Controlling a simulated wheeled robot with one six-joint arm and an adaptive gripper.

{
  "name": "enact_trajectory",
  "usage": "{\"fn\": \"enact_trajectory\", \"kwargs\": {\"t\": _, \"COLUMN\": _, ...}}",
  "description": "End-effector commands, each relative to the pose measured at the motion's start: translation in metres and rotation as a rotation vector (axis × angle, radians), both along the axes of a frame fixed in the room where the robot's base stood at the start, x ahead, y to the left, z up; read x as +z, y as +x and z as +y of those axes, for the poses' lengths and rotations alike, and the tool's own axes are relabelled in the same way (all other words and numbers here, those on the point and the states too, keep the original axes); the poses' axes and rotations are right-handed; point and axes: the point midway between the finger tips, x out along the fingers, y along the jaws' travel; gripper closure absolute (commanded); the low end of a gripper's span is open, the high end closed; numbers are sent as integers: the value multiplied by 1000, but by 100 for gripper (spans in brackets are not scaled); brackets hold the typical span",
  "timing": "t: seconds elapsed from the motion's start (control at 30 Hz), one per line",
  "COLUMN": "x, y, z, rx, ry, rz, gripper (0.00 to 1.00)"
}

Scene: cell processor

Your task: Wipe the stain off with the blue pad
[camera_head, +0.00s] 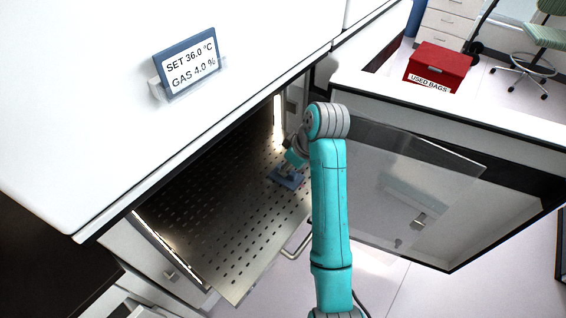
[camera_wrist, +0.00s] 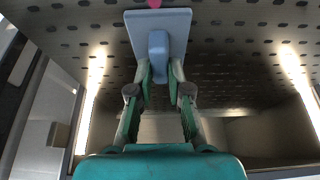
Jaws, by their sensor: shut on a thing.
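The blue pad (camera_wrist: 175,25) is a flat light-blue plate with a raised grip (camera_wrist: 158,50) in its middle. My gripper (camera_wrist: 159,73) is shut on that grip, with a green finger on each side. A small pink stain (camera_wrist: 154,3) shows at the top edge of the wrist view, right at the pad's far edge; the pad may cover part of it. In the head view the pad (camera_head: 287,178) is at the perforated shelf (camera_head: 220,210) inside the open chamber, under my gripper (camera_head: 293,160). I cannot tell whether the pad touches the shelf. The stain is not visible in the head view.
The chamber's clear inner door (camera_head: 420,165) and white outer door (camera_head: 470,240) stand open to the right of my arm. A red box (camera_head: 437,65) labelled USED BAGS stands behind. The visible shelf is otherwise bare.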

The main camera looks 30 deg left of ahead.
Motion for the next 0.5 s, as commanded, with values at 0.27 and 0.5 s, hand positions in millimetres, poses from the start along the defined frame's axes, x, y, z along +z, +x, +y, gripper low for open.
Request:
{"fn": "enact_trajectory", "kwargs": {"t": 0.27, "x": -2, "y": -2, "z": -17, "rx": -2, "ry": -4, "rz": 4, "gripper": 100}}
{"fn": "enact_trajectory", "kwargs": {"t": 0.5, "x": -2, "y": -2, "z": -27, "rx": -1, "ry": -4, "rz": 2, "gripper": 100}}
